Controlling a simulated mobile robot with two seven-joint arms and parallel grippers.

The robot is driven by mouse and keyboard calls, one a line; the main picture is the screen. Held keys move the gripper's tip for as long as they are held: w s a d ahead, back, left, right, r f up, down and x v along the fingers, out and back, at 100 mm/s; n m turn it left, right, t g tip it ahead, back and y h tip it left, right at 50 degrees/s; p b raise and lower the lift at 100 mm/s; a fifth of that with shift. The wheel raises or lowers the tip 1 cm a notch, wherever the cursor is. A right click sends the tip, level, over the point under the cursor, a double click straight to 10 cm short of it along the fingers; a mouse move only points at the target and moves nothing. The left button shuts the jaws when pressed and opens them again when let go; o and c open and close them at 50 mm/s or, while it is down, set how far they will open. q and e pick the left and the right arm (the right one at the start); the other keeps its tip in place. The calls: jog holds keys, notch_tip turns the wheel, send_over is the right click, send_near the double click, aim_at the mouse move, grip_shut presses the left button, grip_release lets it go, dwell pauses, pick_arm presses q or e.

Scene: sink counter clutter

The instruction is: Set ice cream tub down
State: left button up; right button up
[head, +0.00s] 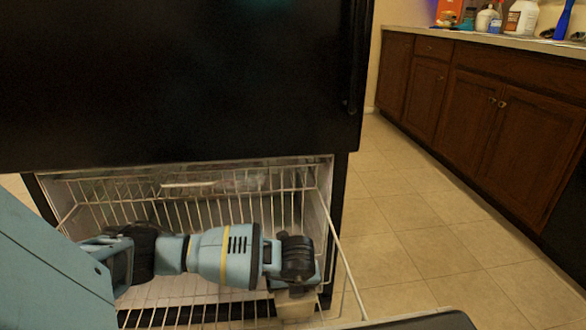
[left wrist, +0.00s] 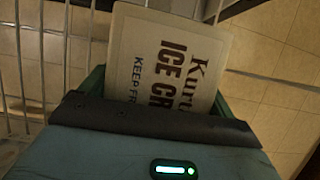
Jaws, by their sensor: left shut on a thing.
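The ice cream tub (left wrist: 170,65) has a white lid with dark lettering and fills the middle of the left wrist view. In the head view its pale side (head: 296,305) shows just below my left gripper (head: 294,290). My left gripper is shut on the tub and holds it at the right part of the open wire freezer basket (head: 205,215). Most of the tub is hidden by my wrist in the head view. I cannot tell whether the tub touches the basket. My right gripper is not in view.
A black fridge (head: 190,80) stands above the pulled-out basket, which looks otherwise empty. Wire rails and the basket's right edge lie close to the tub. Tiled floor (head: 410,235) is clear to the right. Brown cabinets (head: 480,110) carry a counter with bottles (head: 522,17).

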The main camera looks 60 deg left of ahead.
pick_arm(q)
jog(key=o, duration=1.1)
jog(key=p+v, duration=0.5)
jog(key=v, duration=0.7)
jog(key=shift+s+d+r, duration=0.1)
